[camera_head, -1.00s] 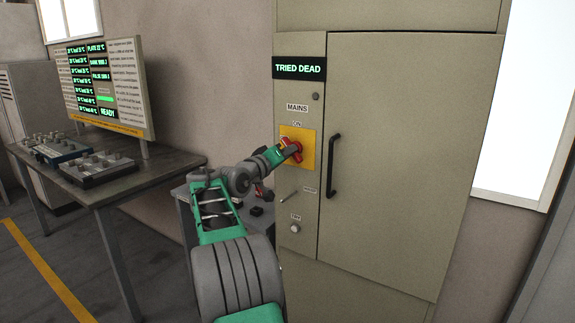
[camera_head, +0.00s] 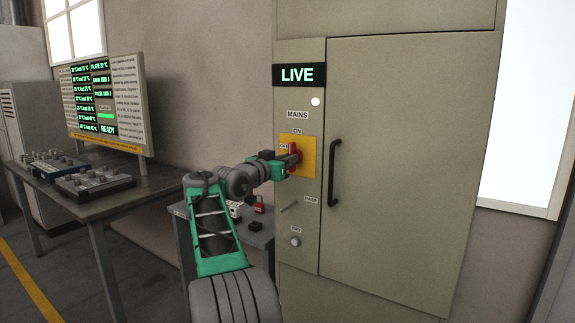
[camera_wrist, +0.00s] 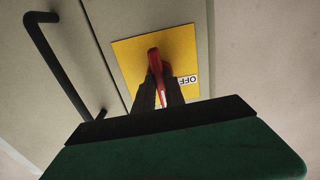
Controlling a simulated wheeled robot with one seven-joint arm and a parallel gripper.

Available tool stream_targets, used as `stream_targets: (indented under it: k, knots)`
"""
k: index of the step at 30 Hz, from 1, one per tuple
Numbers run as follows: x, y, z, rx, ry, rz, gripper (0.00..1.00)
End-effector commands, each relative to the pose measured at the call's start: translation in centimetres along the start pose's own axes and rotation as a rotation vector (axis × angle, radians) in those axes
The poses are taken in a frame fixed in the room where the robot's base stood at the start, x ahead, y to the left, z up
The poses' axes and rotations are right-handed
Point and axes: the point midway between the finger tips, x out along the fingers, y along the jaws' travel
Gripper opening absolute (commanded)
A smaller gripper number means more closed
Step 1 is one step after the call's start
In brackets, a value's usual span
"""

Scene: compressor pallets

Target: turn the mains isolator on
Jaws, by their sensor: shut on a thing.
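The mains isolator is a red rotary handle (camera_head: 297,153) on a yellow plate (camera_head: 311,160) on the cabinet's narrow left panel. In the head view the handle stands upright, towards the ON label. The display (camera_head: 298,75) above reads LIVE and a lamp (camera_head: 315,102) below it is lit white. My gripper (camera_head: 293,158) is at the handle, shut on it. In the wrist view the red handle (camera_wrist: 155,70) lies between my two dark fingers (camera_wrist: 163,95), with the OFF label (camera_wrist: 188,80) beside it. My fingers hide part of the handle.
The cabinet door (camera_head: 410,170) with its black bar handle (camera_head: 334,172) is shut, right of the isolator. A small table (camera_head: 262,238) with a red padlock (camera_head: 259,205) stands below my arm. A workbench (camera_head: 130,195) with a display board (camera_head: 105,105) is at left.

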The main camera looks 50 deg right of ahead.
Motion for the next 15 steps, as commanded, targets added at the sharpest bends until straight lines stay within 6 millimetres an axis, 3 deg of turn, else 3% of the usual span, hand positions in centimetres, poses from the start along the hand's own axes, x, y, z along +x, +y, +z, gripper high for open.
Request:
stream_targets:
  k: [15]
  knots:
    - [0.01,-0.01,0.14,0.029,-0.003,0.001,0.0]
